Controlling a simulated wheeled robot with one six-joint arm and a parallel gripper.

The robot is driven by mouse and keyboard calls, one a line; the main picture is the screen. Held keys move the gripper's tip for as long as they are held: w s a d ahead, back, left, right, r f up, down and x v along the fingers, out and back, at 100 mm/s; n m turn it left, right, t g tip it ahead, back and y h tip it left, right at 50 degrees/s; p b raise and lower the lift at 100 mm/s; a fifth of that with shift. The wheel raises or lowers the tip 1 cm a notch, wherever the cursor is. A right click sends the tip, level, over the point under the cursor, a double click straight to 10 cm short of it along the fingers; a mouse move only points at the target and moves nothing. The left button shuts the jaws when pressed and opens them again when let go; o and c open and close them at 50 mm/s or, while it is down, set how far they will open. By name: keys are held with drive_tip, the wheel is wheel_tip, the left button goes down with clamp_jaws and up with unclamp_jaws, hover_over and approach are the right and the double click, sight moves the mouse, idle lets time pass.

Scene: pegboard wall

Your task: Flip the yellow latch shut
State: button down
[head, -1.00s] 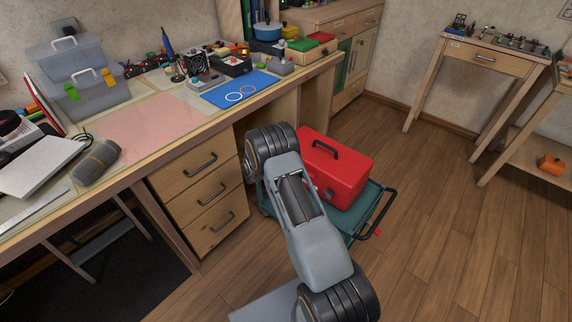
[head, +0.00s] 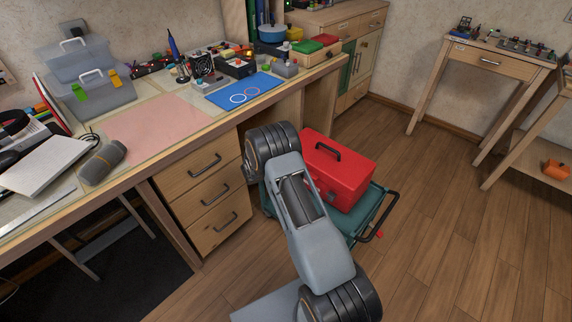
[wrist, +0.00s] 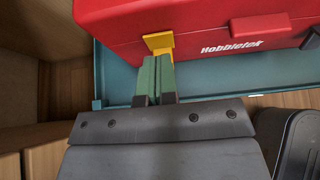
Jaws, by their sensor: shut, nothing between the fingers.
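A yellow latch (wrist: 158,43) sits on the front of the red toolbox (wrist: 190,15) in the wrist view. It stands at the lid seam, left of the "Hobbietek" lettering. My gripper (wrist: 157,62) is shut and empty, with its green fingertips together just below the latch. The tips overlap the latch's lower edge in the picture; I cannot tell whether they touch it. In the head view the toolbox (head: 338,170) rests on a teal cart (head: 370,222). My arm hides the gripper and the yellow latch there.
A red catch (wrist: 260,27) is on the toolbox's right side. A grey bin (head: 100,103) on the workbench has a green and a yellow clip. A drawer unit (head: 207,190) stands left of the cart. The floor (head: 460,220) to the right is clear.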

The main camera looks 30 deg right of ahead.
drive_tip(key=r+p+v, duration=0.1)
drive_tip(key=p+v, duration=0.1)
drive_tip(key=v, duration=0.9)
drive_tip(key=shift+r, duration=0.3)
drive_tip(key=shift+w, duration=0.1)
drive_tip(key=s+a+r+m+g+y+p, duration=0.2)
drive_tip(key=s+r+m+g+y+p, duration=0.3)
drive_tip(key=s+m, duration=0.65)
drive_tip(key=s+a+r+m+t+y+p, duration=0.1)
drive_tip(key=s+r+p, duration=0.4)
drive_tip(key=r, duration=0.7)
drive_tip(key=s+a+r+m+t+y+p, duration=0.1)
drive_tip(key=r+m+p, duration=0.5)
drive_tip(key=r, duration=0.6)
drive_tip(key=s+a+r+m+t+y+p, duration=0.2)
drive_tip(key=s+r, duration=0.6)
drive_tip(key=r, duration=0.4)
drive_tip(key=a+m+y+p, duration=0.1)
drive_tip(key=y+p, duration=0.1)
drive_tip(key=p, duration=0.1)
drive_tip(key=shift+s+a+r+p, duration=0.25)
drive_tip(key=shift+s+p, duration=0.05)
drive_tip(key=shift+p, duration=0.1)
